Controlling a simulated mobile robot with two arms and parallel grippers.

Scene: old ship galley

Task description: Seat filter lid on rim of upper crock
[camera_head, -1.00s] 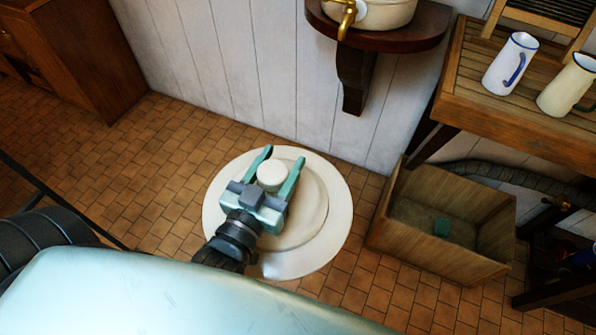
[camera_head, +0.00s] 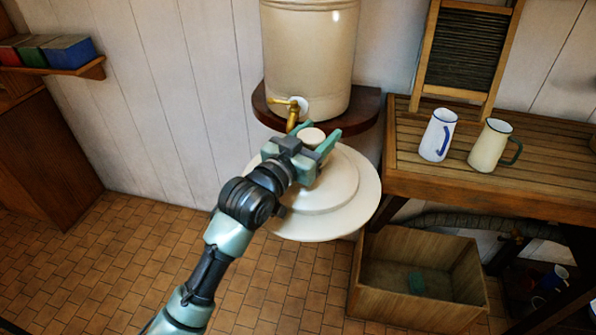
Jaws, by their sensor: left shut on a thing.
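The filter lid (camera_head: 348,195) is a wide cream disc with a raised middle and a round knob (camera_head: 312,137) on top. My left gripper (camera_head: 318,140) is shut on the knob and holds the lid in the air, in front of the wall shelf. The cream crock (camera_head: 308,55) stands on the dark wooden wall shelf (camera_head: 366,106), with a brass tap (camera_head: 291,108) low on its front. My right gripper is not in view.
A slatted wooden counter (camera_head: 440,190) at the right holds a white jug (camera_head: 437,135), a cream jug (camera_head: 490,146) and a washboard (camera_head: 466,55). A wooden crate (camera_head: 415,310) stands on the floor below. Books (camera_head: 68,51) lie on a shelf at the left. The tiled floor at the left is clear.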

